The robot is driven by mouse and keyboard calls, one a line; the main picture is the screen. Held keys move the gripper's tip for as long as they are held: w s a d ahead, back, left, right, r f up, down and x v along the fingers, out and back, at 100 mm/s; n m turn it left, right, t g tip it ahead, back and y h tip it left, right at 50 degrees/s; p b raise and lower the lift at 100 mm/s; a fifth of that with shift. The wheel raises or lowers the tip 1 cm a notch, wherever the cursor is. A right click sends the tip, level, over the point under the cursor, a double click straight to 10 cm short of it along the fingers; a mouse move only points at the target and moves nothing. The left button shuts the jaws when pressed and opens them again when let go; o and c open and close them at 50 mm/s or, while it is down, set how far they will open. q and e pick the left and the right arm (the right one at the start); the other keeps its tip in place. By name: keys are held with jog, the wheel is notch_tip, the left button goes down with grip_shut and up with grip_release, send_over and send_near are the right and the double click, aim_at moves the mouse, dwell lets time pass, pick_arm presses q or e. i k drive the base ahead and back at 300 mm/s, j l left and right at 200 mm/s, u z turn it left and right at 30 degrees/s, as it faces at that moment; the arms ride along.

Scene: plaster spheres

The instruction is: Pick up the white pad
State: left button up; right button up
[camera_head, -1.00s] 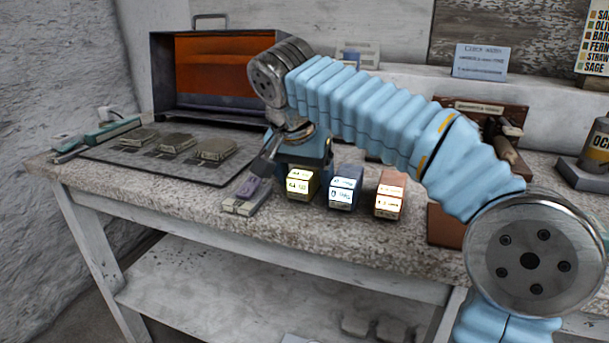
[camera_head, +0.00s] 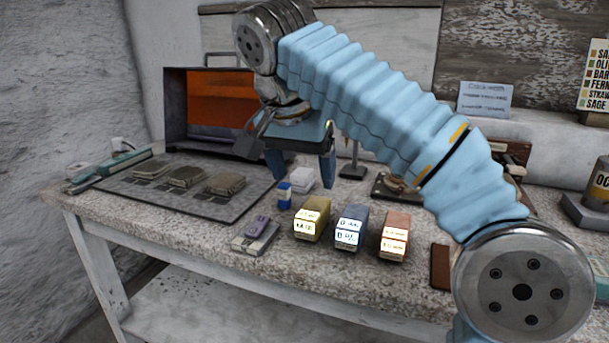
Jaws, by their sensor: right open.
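A small white block (camera_head: 302,177), which looks like the white pad, lies on the speckled tabletop behind a small blue-and-white item (camera_head: 285,196). My right gripper (camera_head: 303,182) comes in from the right and points down. Its two dark blue fingers are spread and empty, and in the picture the white block shows between them. I cannot tell exactly how high the fingertips are above the table. My left gripper is not in view.
Yellow (camera_head: 312,219), blue-grey (camera_head: 351,228) and orange (camera_head: 395,236) labelled blocks stand in front. A purple-topped grey block (camera_head: 257,232) lies left of them. A dark mat (camera_head: 190,197) holds several grey pads. An orange-fronted box (camera_head: 222,98) stands behind.

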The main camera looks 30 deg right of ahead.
aim_at(302, 180)
jog(key=z, duration=1.3)
